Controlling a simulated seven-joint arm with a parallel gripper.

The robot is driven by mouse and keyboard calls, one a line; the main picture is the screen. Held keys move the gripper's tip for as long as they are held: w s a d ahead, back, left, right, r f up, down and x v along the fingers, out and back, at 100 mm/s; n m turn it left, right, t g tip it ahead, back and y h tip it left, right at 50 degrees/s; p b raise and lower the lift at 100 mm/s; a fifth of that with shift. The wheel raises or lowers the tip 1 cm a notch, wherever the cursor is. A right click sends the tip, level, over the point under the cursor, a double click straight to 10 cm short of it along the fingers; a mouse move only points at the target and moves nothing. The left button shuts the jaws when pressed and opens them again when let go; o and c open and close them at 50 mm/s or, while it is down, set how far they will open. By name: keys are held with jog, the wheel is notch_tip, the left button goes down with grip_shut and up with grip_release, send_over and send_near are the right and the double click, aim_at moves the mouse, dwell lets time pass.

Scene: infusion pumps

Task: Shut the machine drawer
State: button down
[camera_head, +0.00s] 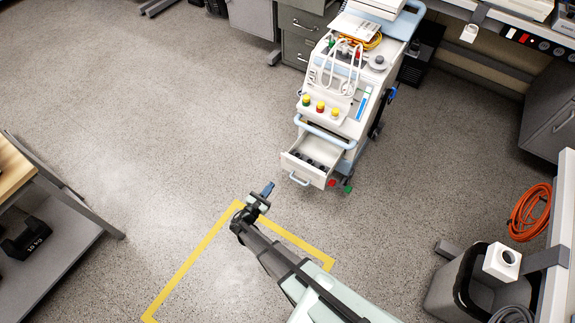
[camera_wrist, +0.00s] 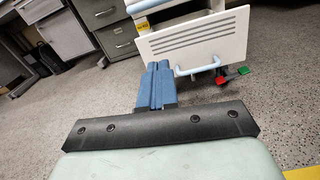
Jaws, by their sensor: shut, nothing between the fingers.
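The machine (camera_head: 340,90) is a white and light-blue wheeled cart at the upper middle of the head view. Its drawer (camera_head: 307,167) is pulled out at the front and holds several dark items. The drawer's light-blue handle (camera_head: 299,180) is on its front face. In the wrist view the drawer front (camera_wrist: 195,45) is a white panel with slots, and its handle (camera_wrist: 200,68) is below the slots. My gripper (camera_head: 268,188) is shut and empty, in front of the drawer and apart from it. Its blue fingers (camera_wrist: 158,75) show left of the handle in the wrist view.
Grey file cabinets (camera_head: 300,30) stand behind the machine. A table (camera_head: 50,225) with a dumbbell is at the left. A grey bin (camera_head: 470,285) and an orange cable coil (camera_head: 530,212) are at the right. The floor around my gripper is clear, with yellow tape (camera_head: 195,255).

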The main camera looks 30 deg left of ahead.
jog(key=shift+n, duration=0.7)
send_near(291, 160)
jog(key=w, duration=0.6)
jog(key=shift+w+d+r, duration=0.1)
jog(key=shift+w+r, duration=0.05)
jog(key=shift+w, duration=0.25)
jog(key=w, duration=1.8)
jog(key=shift+w, duration=0.1)
